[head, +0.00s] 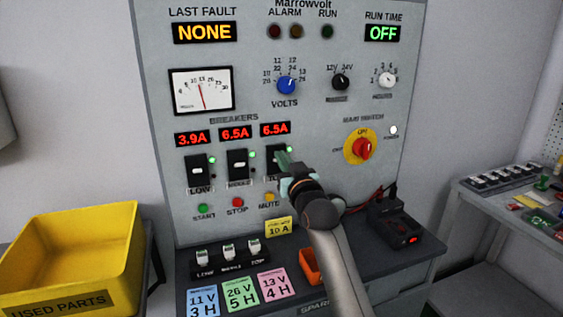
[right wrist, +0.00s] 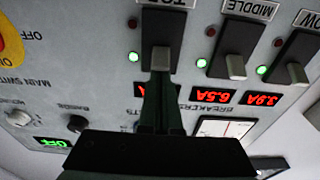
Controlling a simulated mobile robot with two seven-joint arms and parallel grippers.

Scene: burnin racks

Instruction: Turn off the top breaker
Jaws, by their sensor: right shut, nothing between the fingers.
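The top breaker (head: 271,161) is the rightmost of the three black breakers on the grey panel, under a 6.5A readout. In the upside-down right wrist view the top breaker (right wrist: 163,25) is at the upper middle, its pale lever (right wrist: 160,58) at the readout end and a lit green lamp (right wrist: 134,57) beside it. My right gripper (head: 284,161) is shut and empty in front of this breaker. In the wrist view its fingertips (right wrist: 160,82) are right at the lever; I cannot tell whether they touch. My left gripper is not in view.
The middle breaker (head: 238,165) and low breaker (head: 197,171) stand to the left, each with a green lamp lit. Start, stop and mute buttons (head: 237,203) lie below. The red main switch (head: 362,148) is to the right. A yellow bin (head: 120,235) stands at left.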

